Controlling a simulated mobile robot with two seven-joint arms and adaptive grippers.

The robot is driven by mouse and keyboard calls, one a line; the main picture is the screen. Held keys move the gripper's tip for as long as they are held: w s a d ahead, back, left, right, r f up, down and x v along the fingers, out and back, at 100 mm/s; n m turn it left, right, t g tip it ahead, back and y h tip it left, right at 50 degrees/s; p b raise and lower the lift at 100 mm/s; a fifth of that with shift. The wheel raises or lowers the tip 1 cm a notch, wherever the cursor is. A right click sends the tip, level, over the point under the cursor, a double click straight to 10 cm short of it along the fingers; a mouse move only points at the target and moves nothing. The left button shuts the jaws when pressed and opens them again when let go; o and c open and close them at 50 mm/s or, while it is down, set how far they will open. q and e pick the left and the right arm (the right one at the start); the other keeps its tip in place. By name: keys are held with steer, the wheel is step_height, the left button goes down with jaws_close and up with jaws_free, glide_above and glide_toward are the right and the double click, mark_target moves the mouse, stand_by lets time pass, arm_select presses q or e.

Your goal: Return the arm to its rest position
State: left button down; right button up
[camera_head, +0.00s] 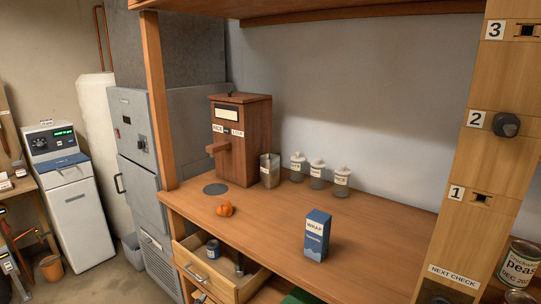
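Neither of my grippers shows clearly in the head view, and I see no arm of mine over the counter. The wooden counter (265,215) fills the middle of the view. A blue and white WRAP box (316,236) stands upright near its front. A small orange object (225,209) lies to the left of the box. A drawer (222,285) under the counter is pulled open, with a dark blue can (213,249) and another small item (239,266) inside.
A wooden dispenser (241,139), a clear container (270,170) and three lidded jars (317,174) stand at the back. A numbered wooden post (455,225) rises at the right, with a dark knob (506,125) at 2. A peas can (519,263) is beyond it. The counter's middle is clear.

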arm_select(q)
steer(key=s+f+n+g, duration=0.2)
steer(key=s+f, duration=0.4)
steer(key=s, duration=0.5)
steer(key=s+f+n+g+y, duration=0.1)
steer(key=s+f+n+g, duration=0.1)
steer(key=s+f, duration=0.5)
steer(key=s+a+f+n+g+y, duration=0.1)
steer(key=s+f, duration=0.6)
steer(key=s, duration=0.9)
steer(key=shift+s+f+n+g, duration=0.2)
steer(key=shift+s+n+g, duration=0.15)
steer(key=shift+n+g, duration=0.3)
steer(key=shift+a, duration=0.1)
